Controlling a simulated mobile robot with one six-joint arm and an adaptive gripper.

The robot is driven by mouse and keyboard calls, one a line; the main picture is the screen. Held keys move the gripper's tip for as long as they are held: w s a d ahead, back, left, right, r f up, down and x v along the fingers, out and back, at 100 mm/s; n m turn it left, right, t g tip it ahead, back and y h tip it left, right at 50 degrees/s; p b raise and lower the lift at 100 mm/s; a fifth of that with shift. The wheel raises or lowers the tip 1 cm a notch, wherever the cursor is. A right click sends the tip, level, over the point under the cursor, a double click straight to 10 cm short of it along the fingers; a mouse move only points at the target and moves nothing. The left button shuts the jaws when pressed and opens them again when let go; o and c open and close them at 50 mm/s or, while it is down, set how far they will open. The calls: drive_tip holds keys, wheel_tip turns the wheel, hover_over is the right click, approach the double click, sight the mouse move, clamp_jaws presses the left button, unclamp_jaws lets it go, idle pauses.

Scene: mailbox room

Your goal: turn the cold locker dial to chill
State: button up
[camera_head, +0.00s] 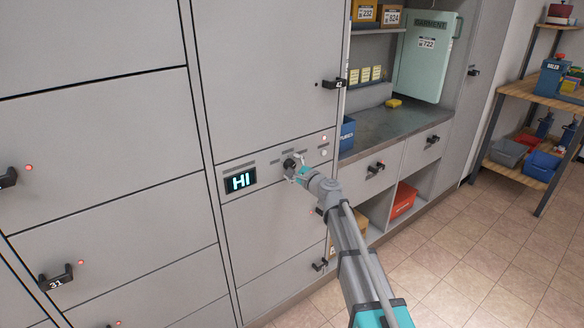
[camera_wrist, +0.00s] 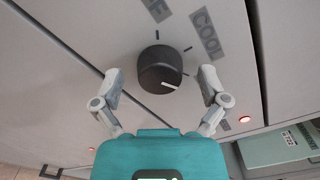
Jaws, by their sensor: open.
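The cold locker dial (camera_head: 290,163) is a round black knob on the grey locker front. In the wrist view the dial (camera_wrist: 160,70) shows a white pointer line toward the lower right. A label reading COOL (camera_wrist: 207,33) lies up and right of it; another label (camera_wrist: 157,9) is cut off at the top. A third label is mostly hidden behind the right finger. My gripper (camera_wrist: 161,76) is open, one finger on each side of the dial, with visible gaps. In the head view my gripper (camera_head: 298,171) is right at the dial.
A lit display (camera_head: 240,181) reading HI is left of the dial. A black locker handle (camera_head: 334,84) juts out above right. The tiled floor (camera_head: 480,250) is clear.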

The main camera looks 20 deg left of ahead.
drive_tip(key=v, duration=1.2)
idle(0.4)
drive_tip(key=s+d+f+n+g+h, duration=0.7)
drive_tip(key=s+d+f+n, duration=0.45)
drive_tip(key=d+f, duration=0.35)
drive_tip(key=s+d+f+n+g+h, duration=0.15)
drive_tip(key=s+d+h, duration=0.3)
drive_tip(key=d, duration=0.45)
drive_tip(key=s+d+f+n+g+h, duration=0.1)
drive_tip(key=s+d+g+h, duration=0.2)
drive_tip(key=s+d, duration=0.4)
wheel_tip(320, 180, up, 21)
drive_tip(key=d+p, duration=0.1)
drive_tip(key=p, duration=2.1)
drive_tip(key=shift+w, duration=0.35)
